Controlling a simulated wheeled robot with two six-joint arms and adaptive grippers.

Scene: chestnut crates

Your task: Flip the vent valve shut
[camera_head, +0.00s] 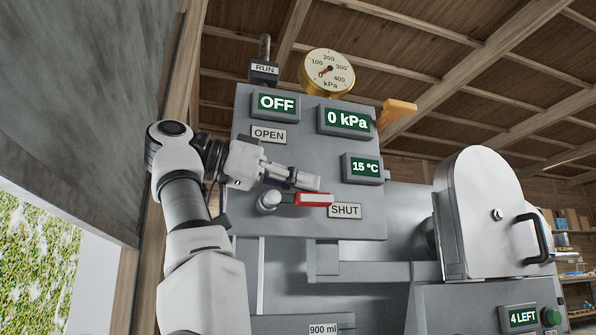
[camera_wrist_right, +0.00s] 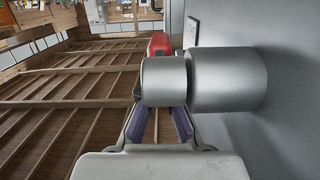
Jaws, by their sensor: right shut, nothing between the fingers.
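The vent valve has a round silver hub and a red-handled lever (camera_head: 313,199) on the grey panel. The lever lies level, pointing right at the SHUT label (camera_head: 345,210); the OPEN label (camera_head: 268,135) is above. My right gripper (camera_head: 312,182) is shut and empty, just above the red handle; I cannot tell if it touches. In the wrist view the silver hub (camera_wrist_right: 225,80) covers the fingertips of my right gripper (camera_wrist_right: 160,115), and the red handle (camera_wrist_right: 158,43) shows beyond it. My left gripper is not in view.
A brass gauge (camera_head: 327,71) and a RUN switch (camera_head: 264,70) are on top. An orange handle (camera_head: 397,112) juts out at right. A silver door (camera_head: 495,215) stands further right.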

